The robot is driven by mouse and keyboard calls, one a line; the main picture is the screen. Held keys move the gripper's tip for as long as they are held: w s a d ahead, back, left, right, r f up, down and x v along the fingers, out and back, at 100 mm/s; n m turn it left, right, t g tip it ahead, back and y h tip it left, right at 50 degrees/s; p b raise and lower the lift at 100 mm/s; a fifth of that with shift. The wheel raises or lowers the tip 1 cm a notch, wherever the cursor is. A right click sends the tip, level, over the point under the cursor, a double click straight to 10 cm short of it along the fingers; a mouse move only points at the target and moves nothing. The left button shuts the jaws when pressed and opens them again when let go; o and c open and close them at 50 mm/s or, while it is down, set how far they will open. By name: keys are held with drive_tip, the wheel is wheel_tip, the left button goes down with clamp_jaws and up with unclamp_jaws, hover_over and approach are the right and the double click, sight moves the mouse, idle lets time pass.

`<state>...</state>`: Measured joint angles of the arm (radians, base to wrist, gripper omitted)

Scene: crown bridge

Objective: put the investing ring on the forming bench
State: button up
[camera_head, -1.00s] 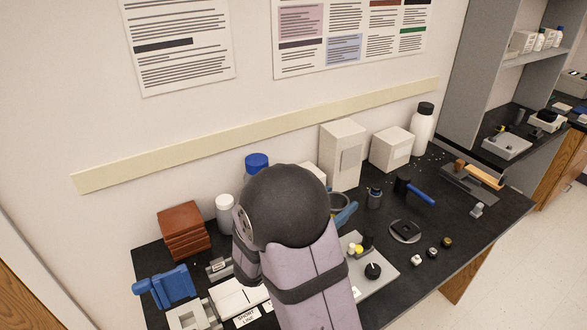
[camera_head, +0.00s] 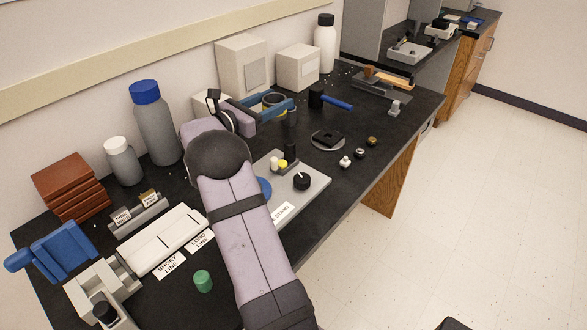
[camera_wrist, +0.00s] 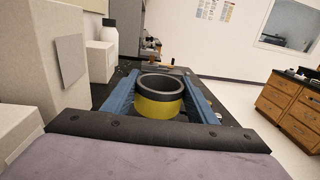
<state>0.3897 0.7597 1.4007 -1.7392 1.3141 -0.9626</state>
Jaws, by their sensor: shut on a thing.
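The investing ring (camera_wrist: 160,104) is a short yellow cylinder with a dark rim and an open top. It sits upright between the two blue fingers of my gripper (camera_wrist: 161,101), which is shut on it. In the head view the ring (camera_head: 273,102) shows as a dark rim between the blue fingers of my gripper (camera_head: 268,105), in front of the white boxes. I cannot tell how high above the black worktop it is. No label marks the forming bench, so I cannot tell which surface it is.
The black worktop (camera_head: 335,178) carries a grey stand plate (camera_head: 312,200), a blue-handled hammer (camera_head: 335,103) and a blue-capped bottle (camera_head: 155,125). White boxes (camera_head: 298,68) stand behind my gripper. Another dark counter (camera_head: 465,22) lies beyond a grey shelf unit. Open floor is at right.

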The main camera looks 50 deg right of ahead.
drive_tip(key=shift+m+g, duration=0.3)
drive_tip(key=shift+g, duration=0.2)
drive_tip(key=shift+s+d+f+b, duration=0.1)
drive_tip(key=shift+d+f+b, duration=0.4)
drive_tip(key=shift+f, duration=1.35)
drive_tip(key=shift+d+f+b, duration=0.2)
drive_tip(key=shift+d+f, duration=0.55)
drive_tip(key=shift+f, duration=1.15)
drive_tip(key=shift+s+d+f+b, duration=0.1)
drive_tip(key=shift+d+f+b, duration=0.4)
drive_tip(key=shift+f, duration=1.35)
drive_tip(key=shift+d+f, duration=0.1)
drive_tip(key=shift+f, duration=0.15)
drive_tip(key=o, duration=1.1)
drive_tip(key=shift+w+r, duration=0.1)
drive_tip(key=shift+r, duration=0.2)
drive_tip(key=shift+o, duration=0.6)
drive_tip(key=shift+w+a, duration=0.25)
drive_tip(key=shift+a, duration=1.6)
drive_tip(key=shift+w+a, duration=0.2)
drive_tip(key=shift+a, duration=1.65)
